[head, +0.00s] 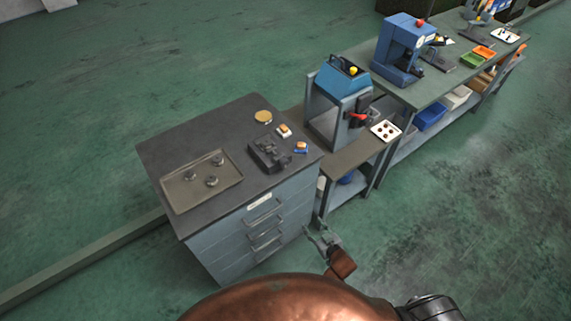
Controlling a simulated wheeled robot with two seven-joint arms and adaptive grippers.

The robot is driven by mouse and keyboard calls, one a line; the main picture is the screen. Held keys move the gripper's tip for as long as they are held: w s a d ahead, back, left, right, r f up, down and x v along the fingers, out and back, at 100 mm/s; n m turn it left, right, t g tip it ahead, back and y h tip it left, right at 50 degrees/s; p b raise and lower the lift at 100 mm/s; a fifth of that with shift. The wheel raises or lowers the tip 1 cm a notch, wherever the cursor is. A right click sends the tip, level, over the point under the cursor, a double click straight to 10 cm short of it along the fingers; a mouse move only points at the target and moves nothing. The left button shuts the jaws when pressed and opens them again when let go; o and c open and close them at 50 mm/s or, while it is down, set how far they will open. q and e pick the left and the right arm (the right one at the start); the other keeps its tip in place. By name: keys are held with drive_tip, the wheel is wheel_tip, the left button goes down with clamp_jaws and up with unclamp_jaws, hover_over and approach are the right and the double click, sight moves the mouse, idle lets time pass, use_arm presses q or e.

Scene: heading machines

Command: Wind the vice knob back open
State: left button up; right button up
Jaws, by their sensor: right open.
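A small dark vice (268,155) sits on the dark top of the grey drawer cabinet (190,138), near its right edge. A small blue and orange piece (301,147) is just right of the vice; I cannot tell whether it is the knob. The vice jaws are too small to read. My right gripper (319,236) is open and empty, in front of the cabinet's right front corner. It is apart from the vice and lower in the picture. My left gripper is not in view.
A tray (178,198) with several small round parts lies at the cabinet's left. A yellow disc (263,116) and a small orange-white block (284,131) lie behind the vice. Floor at right is clear.

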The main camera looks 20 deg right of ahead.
drive_tip(key=w+a+r+n+t+y, duration=0.15)
drive_tip(key=w+r, duration=0.25)
drive_tip(key=r, duration=0.4)
drive_tip(key=w+a+r+m+t, duration=0.1)
drive_tip(key=w+a+r+t, duration=0.15)
drive_tip(key=r, duration=0.55)
drive_tip(key=n+t+y+p, duration=0.1)
drive_tip(key=n+y, duration=0.1)
approach(285, 165)
drive_tip(key=w, duration=0.2)
drive_tip(key=shift+m, duration=0.25)
drive_tip(key=x, duration=0.6)
drive_tip(key=shift+a, duration=0.35)
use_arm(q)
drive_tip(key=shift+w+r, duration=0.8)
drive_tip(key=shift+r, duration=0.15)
use_arm(e)
drive_tip(key=shift+w+a, duration=0.15)
drive_tip(key=shift+w, duration=0.45)
drive_tip(key=shift+c, duration=0.6)
drive_tip(key=c, duration=1)
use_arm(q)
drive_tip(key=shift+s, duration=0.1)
use_arm(e)
drive_tip(key=shift+c, duration=0.2)
